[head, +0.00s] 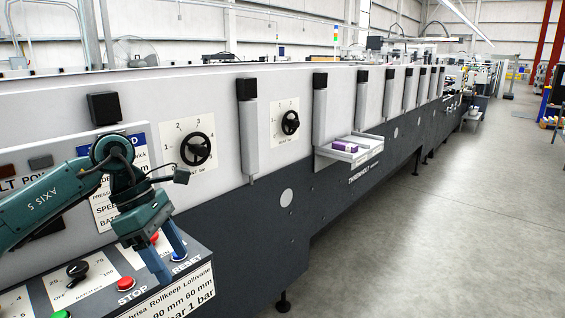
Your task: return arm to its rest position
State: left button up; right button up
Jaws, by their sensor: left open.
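My left arm comes in from the left, in teal. My left gripper (164,258) points down over the right end of the control panel (200,303), with its two blue fingers apart and nothing seen between them. The fingers are near the RESET label and the red STOP button (125,283). Part of a blue button (178,256) shows by the right finger. Another red button (153,237) is partly hidden behind the gripper. My right gripper is not in view.
The long folder gluer (300,215) runs away to the right, with black handwheels (196,149) on dial plates. A small tray (352,158) holding a purple and white box (345,146) juts from its side. The grey floor (430,240) at right is clear.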

pick_arm(q)
jog(key=s+d+f+n+t+h, duration=0.15)
jog(key=s+d+n+h, duration=0.25)
jog(key=d+n+h, duration=0.5)
jog(key=s+d+f+n+t+h, duration=0.1)
jog(key=s+d+n+t+h, duration=0.25)
jog(key=d+n+h, duration=0.55)
jog(key=a+f+n+t+y+p, duration=0.1)
jog(key=a+f+n+t+y, duration=0.2)
jog(key=f+n+t+y, duration=0.5)
jog(key=a+f+n+t+y, duration=0.3)
jog(key=n+t+y, duration=0.15)
jog(key=n, duration=0.85)
jog(key=s+a+f+n+g+y, duration=0.3)
jog(key=s+f+n, duration=0.2)
jog(key=f, duration=0.3)
jog(key=s+a+f+n+g+y, duration=0.3)
jog(key=s+f+n, duration=0.3)
jog(key=f, duration=0.3)
jog(key=shift+s+a+n, duration=0.3)
jog(key=shift+s+a, duration=0.15)
jog(key=shift+s, duration=0.35)
jog(key=shift+f+y, duration=0.1)
jog(key=shift+y, duration=0.15)
jog(key=shift+c, duration=0.4)
